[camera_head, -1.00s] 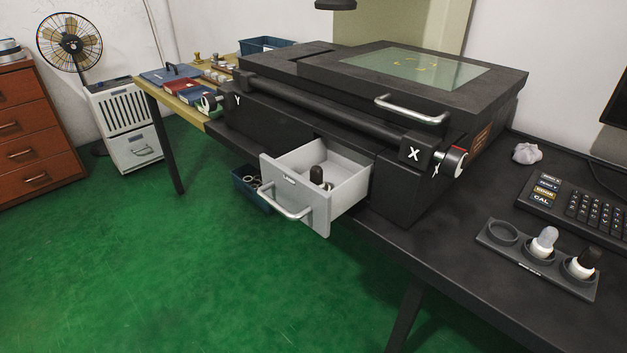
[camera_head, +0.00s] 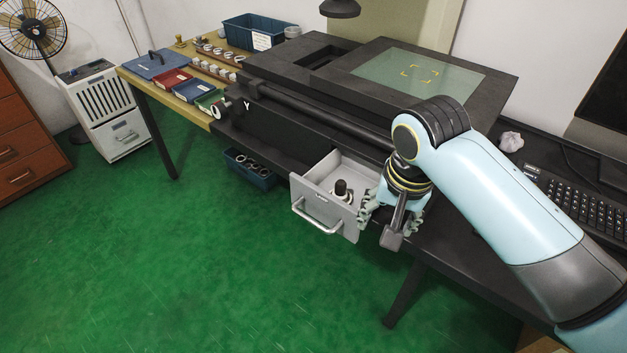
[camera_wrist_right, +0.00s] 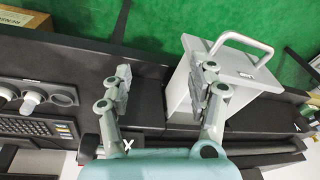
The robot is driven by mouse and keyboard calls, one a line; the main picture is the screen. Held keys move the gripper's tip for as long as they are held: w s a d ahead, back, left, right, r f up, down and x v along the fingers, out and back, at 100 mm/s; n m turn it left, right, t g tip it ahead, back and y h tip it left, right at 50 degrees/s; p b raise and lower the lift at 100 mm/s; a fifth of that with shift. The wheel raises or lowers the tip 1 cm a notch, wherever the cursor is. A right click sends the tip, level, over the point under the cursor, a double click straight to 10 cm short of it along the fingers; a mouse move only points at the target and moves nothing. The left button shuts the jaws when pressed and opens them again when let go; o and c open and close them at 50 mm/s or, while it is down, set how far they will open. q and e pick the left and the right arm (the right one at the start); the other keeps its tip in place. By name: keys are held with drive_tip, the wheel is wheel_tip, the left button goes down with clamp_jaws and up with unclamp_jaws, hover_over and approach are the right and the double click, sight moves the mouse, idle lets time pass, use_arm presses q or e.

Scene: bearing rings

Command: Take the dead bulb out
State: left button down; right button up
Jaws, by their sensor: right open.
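A dark-topped bulb (camera_head: 341,187) with a pale base stands inside the open light grey drawer (camera_head: 306,202), under the machine's front. My right gripper (camera_head: 391,215) is open, just right of the drawer and in front of the machine. In the right wrist view my right gripper (camera_wrist_right: 162,82) has its two fingers apart with nothing between them. One finger overlaps the drawer (camera_wrist_right: 246,72) there; I cannot tell whether it touches. The bulb is not visible in that view. My left gripper is not in view.
The wrist view shows a holder (camera_wrist_right: 62,97) with bulbs and an empty round seat; my arm hides it in the head view. A blue bin (camera_head: 250,169) of rings is below the table, left of the drawer. Green floor lies open in front.

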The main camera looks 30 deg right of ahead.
sight(341, 181)
drive_tip(key=w+m, duration=0.2)
drive_tip(key=w+r+m, duration=0.1)
drive_tip(key=w, duration=0.2)
drive_tip(key=w+m, duration=0.2)
drive_tip(key=shift+w+r+m+g, duration=0.25)
drive_tip(key=shift+r+m+g, duration=0.05)
drive_tip(key=shift+r, duration=0.1)
drive_tip(key=w+m, duration=0.2)
drive_tip(key=w+r+m, duration=0.1)
drive_tip(key=w+m, duration=0.1)
drive_tip(key=w+r+m+g, duration=0.1)
drive_tip(key=w+m, duration=0.1)
drive_tip(key=w, duration=0.1)
drive_tip(key=shift+d+r+y, duration=0.1)
drive_tip(key=shift+r+y, duration=0.1)
drive_tip(key=shift+y, duration=0.2)
drive_tip(key=shift+w+m, duration=0.35)
drive_tip(key=shift+m, duration=0.15)
wheel_tip(341, 181, down, 10)
drive_tip(key=shift+s+f+b, duration=0.1)
drive_tip(key=shift+f+b, duration=0.15)
drive_tip(key=shift+b, duration=0.35)
drive_tip(key=shift+c, duration=0.2)
clamp_jaws()
